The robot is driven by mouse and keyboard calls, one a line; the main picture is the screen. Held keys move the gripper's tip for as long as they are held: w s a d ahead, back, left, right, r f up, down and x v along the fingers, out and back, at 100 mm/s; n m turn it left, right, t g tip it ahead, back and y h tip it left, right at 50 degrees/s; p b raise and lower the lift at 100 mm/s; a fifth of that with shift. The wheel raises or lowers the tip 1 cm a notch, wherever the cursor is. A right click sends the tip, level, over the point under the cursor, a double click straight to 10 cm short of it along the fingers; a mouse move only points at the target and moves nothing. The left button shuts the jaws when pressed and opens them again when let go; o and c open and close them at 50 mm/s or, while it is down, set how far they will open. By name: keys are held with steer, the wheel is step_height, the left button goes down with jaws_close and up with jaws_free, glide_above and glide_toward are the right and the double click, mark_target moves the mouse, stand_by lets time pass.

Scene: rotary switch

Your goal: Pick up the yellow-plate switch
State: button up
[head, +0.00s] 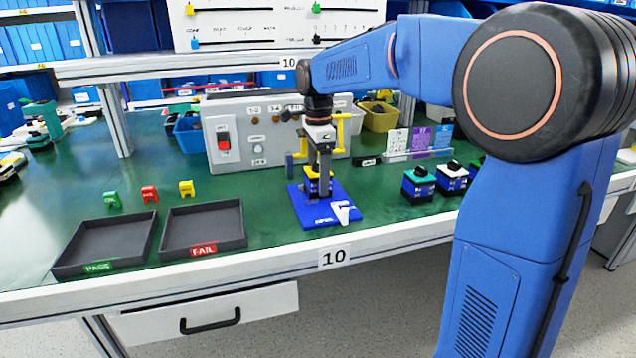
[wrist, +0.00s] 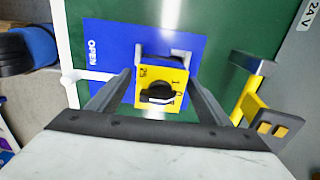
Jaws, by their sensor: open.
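The yellow-plate switch (wrist: 172,78) has a yellow top with a black knob and stands in the fixture on the blue base plate (wrist: 108,75). In the head view the switch (head: 313,184) stands upright on the blue plate (head: 345,214), partly hidden by my gripper. My gripper (head: 320,180) points straight down over the switch. In the wrist view my gripper (wrist: 160,95) is open, with one finger on each side of the yellow top; I cannot tell whether they touch it.
Dark trays marked PASS (head: 105,243) and FAIL (head: 203,228) lie to the left. A grey test box (head: 262,137) and a yellow bracket (head: 342,128) stand behind. Switches with green (head: 418,184) and white (head: 453,177) tops stand to the right. Green bench between is clear.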

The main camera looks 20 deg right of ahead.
steer(key=shift+c, duration=0.6)
steer(key=c, duration=1.2)
steer(key=shift+o, duration=0.2)
